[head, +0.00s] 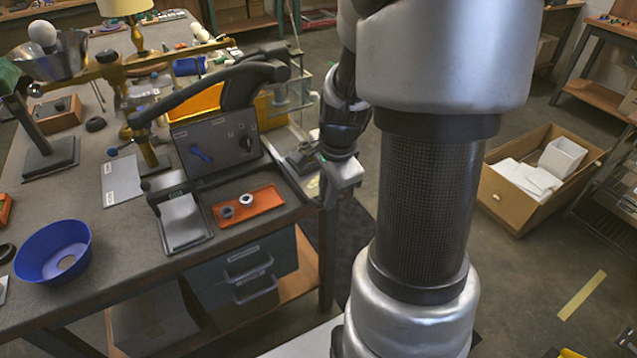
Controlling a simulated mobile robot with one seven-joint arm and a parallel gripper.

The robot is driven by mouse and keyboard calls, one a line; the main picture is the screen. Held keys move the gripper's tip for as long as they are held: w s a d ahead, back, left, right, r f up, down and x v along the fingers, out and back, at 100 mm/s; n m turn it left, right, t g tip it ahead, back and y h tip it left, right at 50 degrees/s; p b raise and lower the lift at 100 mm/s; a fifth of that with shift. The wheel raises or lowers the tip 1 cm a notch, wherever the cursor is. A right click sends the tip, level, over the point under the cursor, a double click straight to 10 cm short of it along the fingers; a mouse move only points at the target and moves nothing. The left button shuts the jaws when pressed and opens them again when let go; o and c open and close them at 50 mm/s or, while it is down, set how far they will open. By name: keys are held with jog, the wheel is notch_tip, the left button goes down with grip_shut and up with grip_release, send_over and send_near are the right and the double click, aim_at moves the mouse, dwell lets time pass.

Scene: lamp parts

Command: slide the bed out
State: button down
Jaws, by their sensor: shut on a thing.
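A bench machine with a dark control panel (215,145) and a long black arm (225,88) stands on the workbench. A light grey plate in a black frame (183,220) lies low at its front left. A dark, flat metal piece (302,158) sits at the bench's right edge, beside the machine. I cannot tell for certain which of these is the bed. My gripper (322,178) is at that right edge, close to the flat piece. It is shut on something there. Its fingertips and what they hold are too small and partly hidden to make out.
An orange tray (264,204) with two small rings lies in front of the panel. A blue bowl (55,252) stands at the bench's near left. A lamp stand (45,155) and yellow bin (197,104) are farther back. A cardboard box (513,205) sits on the floor at right.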

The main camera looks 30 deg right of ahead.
jog(key=shift+s+a+f, duration=0.1)
jog(key=shift+s, duration=0.55)
jog(key=shift+s+a+f, duration=0.1)
jog(key=shift+s, duration=0.5)
jog(key=c, duration=1.8)
grip_release()
jog(key=shift+r, duration=0.1)
jog(key=shift+w, duration=0.1)
jog(key=s+r+p, duration=0.1)
jog(key=r, duration=0.4)
jog(key=s+r+p, duration=0.1)
jog(key=r, duration=0.5)
jog(key=s+r+p, duration=0.1)
jog(key=r+p, duration=0.1)
jog(key=r, duration=0.4)
jog(key=shift+d+r, duration=0.15)
jog(key=shift+r, duration=0.05)
